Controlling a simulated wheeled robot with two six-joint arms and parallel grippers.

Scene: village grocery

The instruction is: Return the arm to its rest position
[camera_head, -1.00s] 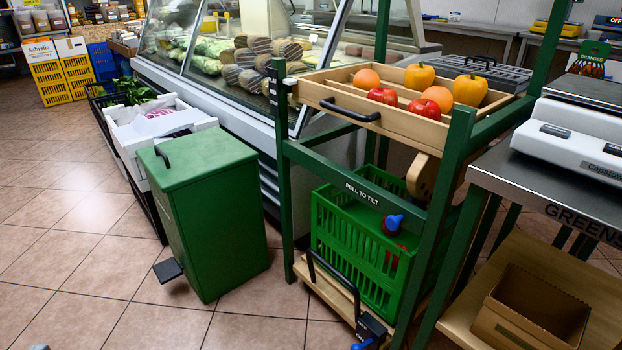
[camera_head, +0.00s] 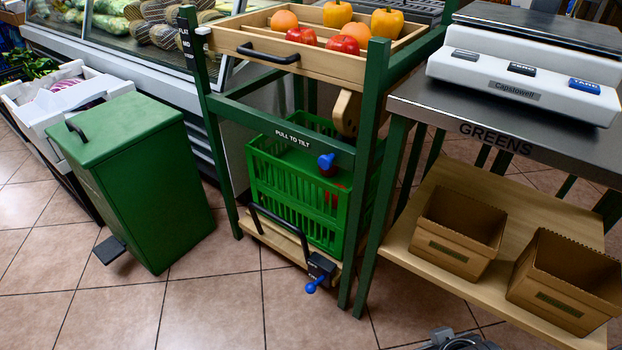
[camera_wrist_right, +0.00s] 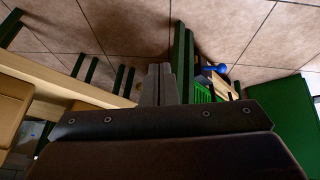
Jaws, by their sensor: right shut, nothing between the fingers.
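My right gripper (camera_wrist_right: 158,84) shows in the right wrist view, its two grey fingers shut together with nothing between them. It points over the tiled floor, with green posts just to the right of the fingers, and it appears apart from everything around it. In the head view a small grey part, probably of my right arm, shows at the bottom edge; its jaws cannot be made out there. My left gripper is in neither current view.
A green rack holds a wooden tray (camera_head: 237,40) of produce above a green crate (camera_head: 262,182). A green bin (camera_head: 140,190) stands left. A steel table (camera_head: 420,95) carries a scale (camera_head: 520,85), with cardboard boxes (camera_head: 455,262) below. Floor in front is clear.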

